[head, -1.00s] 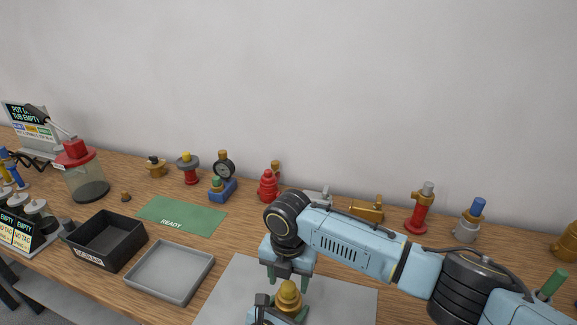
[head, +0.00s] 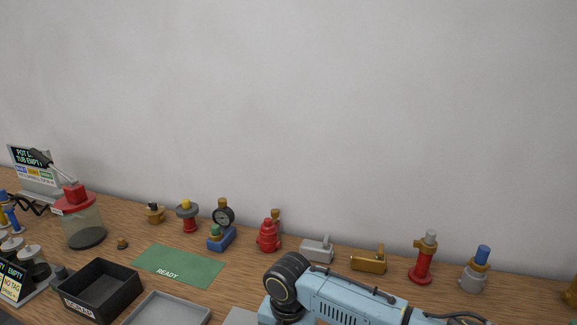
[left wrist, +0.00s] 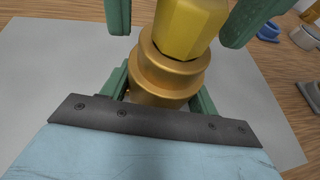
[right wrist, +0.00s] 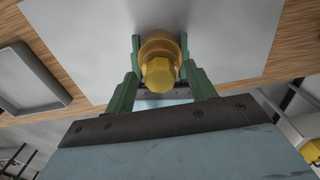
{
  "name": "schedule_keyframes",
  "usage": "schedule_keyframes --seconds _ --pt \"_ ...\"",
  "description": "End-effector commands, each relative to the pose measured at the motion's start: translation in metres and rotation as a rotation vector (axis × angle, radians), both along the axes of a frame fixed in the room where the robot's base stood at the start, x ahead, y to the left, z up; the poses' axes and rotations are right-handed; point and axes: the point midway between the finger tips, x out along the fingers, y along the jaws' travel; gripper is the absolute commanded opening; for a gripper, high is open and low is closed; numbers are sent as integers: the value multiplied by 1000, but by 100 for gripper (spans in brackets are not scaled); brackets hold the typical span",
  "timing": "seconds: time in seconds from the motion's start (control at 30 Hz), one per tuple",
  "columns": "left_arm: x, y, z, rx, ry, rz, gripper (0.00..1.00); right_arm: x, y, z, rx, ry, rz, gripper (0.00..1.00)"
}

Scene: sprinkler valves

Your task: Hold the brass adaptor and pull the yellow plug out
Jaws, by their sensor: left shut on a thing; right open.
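The brass adaptor (left wrist: 165,82) is a round stepped fitting. The yellow plug (left wrist: 188,28), with a faceted head, sits in its end. My left gripper (left wrist: 160,92) is shut on the adaptor, with green fingers on both sides. My right gripper (right wrist: 161,74) is open, its fingers on either side of the plug and apart from it. The right wrist view looks onto the plug's head (right wrist: 158,74), with the adaptor (right wrist: 158,46) behind it. In the head view both grippers, adaptor and plug are below the picture; only my right arm shows.
A grey mat (left wrist: 50,75) lies under the grippers. In the head view a grey tray (head: 165,308), a black scrap box (head: 103,290) and a green READY mat (head: 178,266) are left of my arm. Several valves, including a red one (head: 268,237), stand along the wall.

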Motion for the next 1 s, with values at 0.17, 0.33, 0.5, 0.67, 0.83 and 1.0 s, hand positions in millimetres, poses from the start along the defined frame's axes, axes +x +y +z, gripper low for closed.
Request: schedule_keyframes --seconds 0.17,0.33,0.5,0.67,0.83,1.0 --pt "0 0 0 0 -1 0 32 0 0 0 0 -1 0 55" --pt "0 0 0 0 -1 0 32 0 0 0 1 0 0 55" --pt "0 0 0 0 -1 0 32 0 0 0 1 0 0 44" --pt "0 0 0 0 -1 0 32 0 0 0 0 -1 0 23" --pt "0 0 0 0 -1 0 32 0 0 0 0 -1 0 0" --pt "0 0 0 0 -1 0 32 0 0 2 1 -1 0 0"
